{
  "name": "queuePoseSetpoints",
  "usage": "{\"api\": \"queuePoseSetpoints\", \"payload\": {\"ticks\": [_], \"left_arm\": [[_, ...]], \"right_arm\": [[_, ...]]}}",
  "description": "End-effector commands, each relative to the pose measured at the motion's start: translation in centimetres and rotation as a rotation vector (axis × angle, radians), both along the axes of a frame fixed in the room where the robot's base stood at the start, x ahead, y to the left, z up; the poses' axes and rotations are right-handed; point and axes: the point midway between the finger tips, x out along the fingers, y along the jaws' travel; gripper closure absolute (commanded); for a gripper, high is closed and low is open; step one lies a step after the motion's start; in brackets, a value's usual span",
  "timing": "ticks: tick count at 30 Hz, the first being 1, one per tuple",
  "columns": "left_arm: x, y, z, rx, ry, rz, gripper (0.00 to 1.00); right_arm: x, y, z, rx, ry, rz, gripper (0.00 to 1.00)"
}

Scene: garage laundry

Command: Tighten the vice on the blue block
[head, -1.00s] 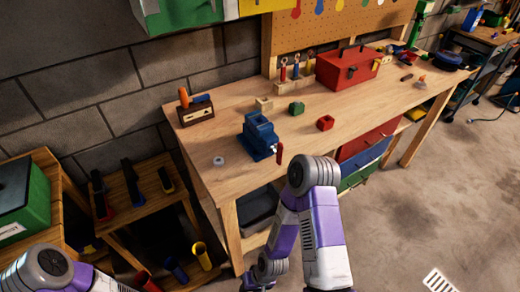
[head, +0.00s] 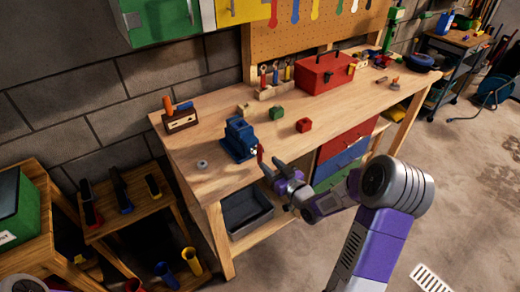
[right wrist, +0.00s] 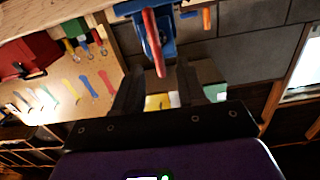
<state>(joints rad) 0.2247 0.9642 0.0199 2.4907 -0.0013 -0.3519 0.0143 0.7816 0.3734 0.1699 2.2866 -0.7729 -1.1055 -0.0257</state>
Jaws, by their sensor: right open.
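The blue vice (head: 240,149) stands on the wooden workbench near its front edge, with its red handle (head: 261,153) on the side towards me. A blue shape at the vice's top may be the blue block, but I cannot separate it from the vice's own blue. My right gripper (head: 273,172) is open and empty, in front of the bench edge, just below and beside the handle. In the right wrist view the vice (right wrist: 166,22) and its red handle (right wrist: 152,42) are beyond the two dark, spread fingers (right wrist: 160,88); the handle appears apart from them. My left gripper is out of view.
The workbench (head: 205,178) also carries a green block (head: 277,113), a red block (head: 304,125), a grey ring (head: 202,165) and a red toolbox (head: 326,72). A grey bin (head: 247,212) sits on the shelf below. Floor at the right is open.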

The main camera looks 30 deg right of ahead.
Motion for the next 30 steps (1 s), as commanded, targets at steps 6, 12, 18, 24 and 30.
{"api": "queuePoseSetpoints", "payload": {"ticks": [6,12,18,24,30], "left_arm": [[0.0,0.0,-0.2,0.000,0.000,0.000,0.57],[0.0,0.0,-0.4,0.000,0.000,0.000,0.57],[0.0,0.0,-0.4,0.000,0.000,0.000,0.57],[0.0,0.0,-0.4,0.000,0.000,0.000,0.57],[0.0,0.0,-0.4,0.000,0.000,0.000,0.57]], "right_arm": [[2.0,-0.3,1.3,-0.027,-0.043,0.006,0.60],[5.2,0.1,1.2,-0.025,-0.040,0.007,0.60],[7.1,0.2,1.2,-0.024,-0.039,0.006,0.60],[7.4,0.2,1.3,-0.024,-0.038,0.005,0.60],[7.3,0.2,1.2,-0.024,-0.037,0.005,0.73]]}}
